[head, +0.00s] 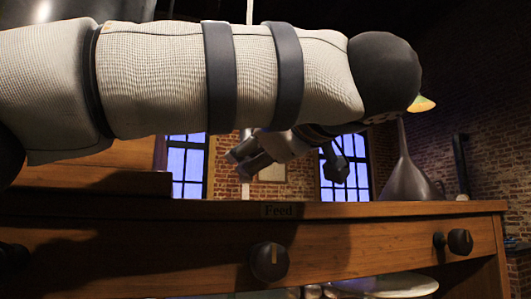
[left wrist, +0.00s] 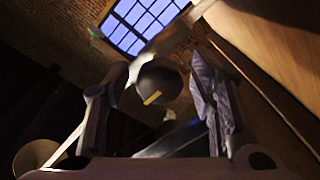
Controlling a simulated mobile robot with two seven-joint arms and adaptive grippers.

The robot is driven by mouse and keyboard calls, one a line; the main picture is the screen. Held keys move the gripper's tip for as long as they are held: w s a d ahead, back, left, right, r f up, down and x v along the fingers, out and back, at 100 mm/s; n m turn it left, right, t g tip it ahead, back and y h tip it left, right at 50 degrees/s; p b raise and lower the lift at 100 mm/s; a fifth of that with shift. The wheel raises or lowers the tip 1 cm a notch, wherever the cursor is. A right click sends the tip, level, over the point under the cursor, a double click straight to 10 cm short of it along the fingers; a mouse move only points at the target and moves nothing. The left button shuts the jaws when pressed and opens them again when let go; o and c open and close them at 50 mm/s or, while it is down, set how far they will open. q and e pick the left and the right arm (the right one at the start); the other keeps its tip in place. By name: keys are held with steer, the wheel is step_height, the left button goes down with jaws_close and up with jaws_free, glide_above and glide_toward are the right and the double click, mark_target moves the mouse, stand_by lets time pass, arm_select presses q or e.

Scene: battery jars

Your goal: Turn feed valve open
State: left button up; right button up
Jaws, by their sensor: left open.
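In the left wrist view my left gripper (left wrist: 161,98) is open. A dark round knob (left wrist: 159,80) with a yellow mark appears between its fingers; contact cannot be told. My right gripper is not in view.
A second dark knob (head: 460,241) is on the cabinet front (head: 360,246) at the right. A dark funnel-shaped vessel (head: 405,178) stands behind the top edge. Pale round dishes (head: 395,286) show below. Brick walls and windows are behind.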

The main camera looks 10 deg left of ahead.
arm_select(q)
steer(key=shift+s+d, duration=0.1)
steer(key=shift+d, duration=0.05)
steer(key=c, duration=1.2)
steer(key=n, duration=0.4)
steer(key=shift+n+h, duration=0.3)
steer(key=shift+n, duration=0.1)
steer(key=n, duration=0.4)
steer(key=n+h, duration=0.1)
steer(key=n, duration=0.3)
steer(key=shift+n+h, duration=0.3)
steer(key=shift+n, duration=1.6)
